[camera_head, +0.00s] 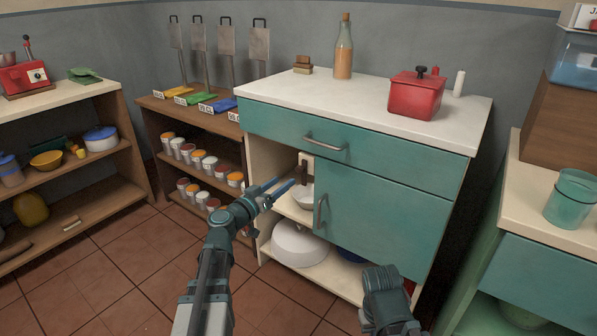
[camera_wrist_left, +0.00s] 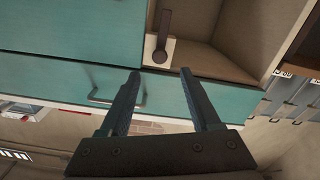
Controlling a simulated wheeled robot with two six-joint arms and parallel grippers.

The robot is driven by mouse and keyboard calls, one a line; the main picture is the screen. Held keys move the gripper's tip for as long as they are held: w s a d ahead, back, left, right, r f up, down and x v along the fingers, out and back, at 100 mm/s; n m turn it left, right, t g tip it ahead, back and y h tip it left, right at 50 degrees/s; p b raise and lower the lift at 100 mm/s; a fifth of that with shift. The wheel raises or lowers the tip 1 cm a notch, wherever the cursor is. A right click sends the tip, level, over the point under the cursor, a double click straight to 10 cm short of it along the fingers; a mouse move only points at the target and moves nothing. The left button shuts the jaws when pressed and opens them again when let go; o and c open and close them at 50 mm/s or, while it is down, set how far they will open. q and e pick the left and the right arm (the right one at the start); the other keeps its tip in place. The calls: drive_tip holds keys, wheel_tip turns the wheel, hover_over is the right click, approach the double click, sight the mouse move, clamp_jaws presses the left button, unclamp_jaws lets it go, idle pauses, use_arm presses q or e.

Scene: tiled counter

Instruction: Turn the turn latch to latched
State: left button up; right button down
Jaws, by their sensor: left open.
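The turn latch (camera_head: 303,173) is a dark lever on a pale plate, at the upper part of the teal cabinet's open left section, beside the door (camera_head: 380,215). Its lever hangs downward in the head view. In the left wrist view the latch (camera_wrist_left: 163,38) shows at the top centre, its lever pointing up from a round pivot. My left gripper (camera_head: 279,187) is open and empty, just left of and below the latch in the head view. In the wrist view its fingertips (camera_wrist_left: 160,74) are apart, with the latch beyond them, not between them.
A drawer with a metal handle (camera_head: 325,143) is above the opening. The door has its own handle (camera_head: 321,213). White bowls (camera_head: 298,243) sit inside the cabinet. A red pot (camera_head: 415,97) and a bottle (camera_head: 343,50) stand on top. Shelves with paint cans stand left.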

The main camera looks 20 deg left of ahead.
sight(298, 170)
use_arm(q)
drive_tip(key=x, duration=0.9)
drive_tip(key=shift+w+f, duration=0.1)
drive_tip(key=shift+w, duration=0.05)
clamp_jaws()
idle(1.1)
